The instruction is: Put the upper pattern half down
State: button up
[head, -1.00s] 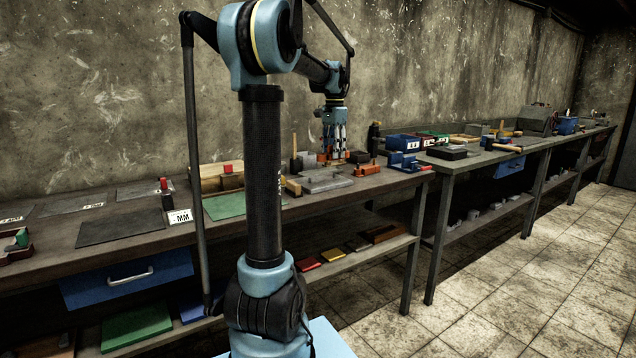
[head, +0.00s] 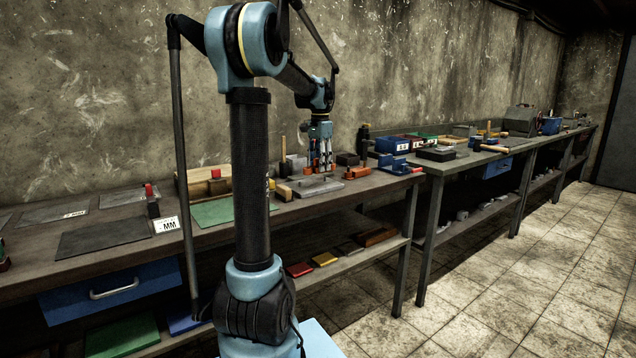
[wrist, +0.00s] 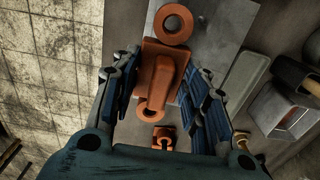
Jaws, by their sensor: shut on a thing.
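The orange upper pattern half (wrist: 155,82) sits between my fingers in the wrist view, with a long rounded raised part on a blocky body. My gripper (wrist: 168,78) is shut on it, with blue fingers on both sides. In the head view my gripper (head: 320,164) hangs low over the back of the bench, above or just behind a grey plate (head: 318,188). The held piece is mostly hidden by the fingers there. I cannot tell whether it touches anything below.
An orange ring (wrist: 173,24) lies just beyond the held piece, and a small orange part (wrist: 163,138) shows nearer. An orange piece (head: 358,172) stands right of the grey plate. A green mat (head: 215,212) lies to the left. A dark mat (head: 103,237) lies bare farther left.

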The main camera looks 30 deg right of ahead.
aim_at(320, 187)
jog(key=shift+f, duration=2.9)
jog(key=shift+f, duration=0.1)
jog(key=o, duration=1.1)
notch_tip(320, 187, up, 12)
jog(key=shift+r, duration=0.1)
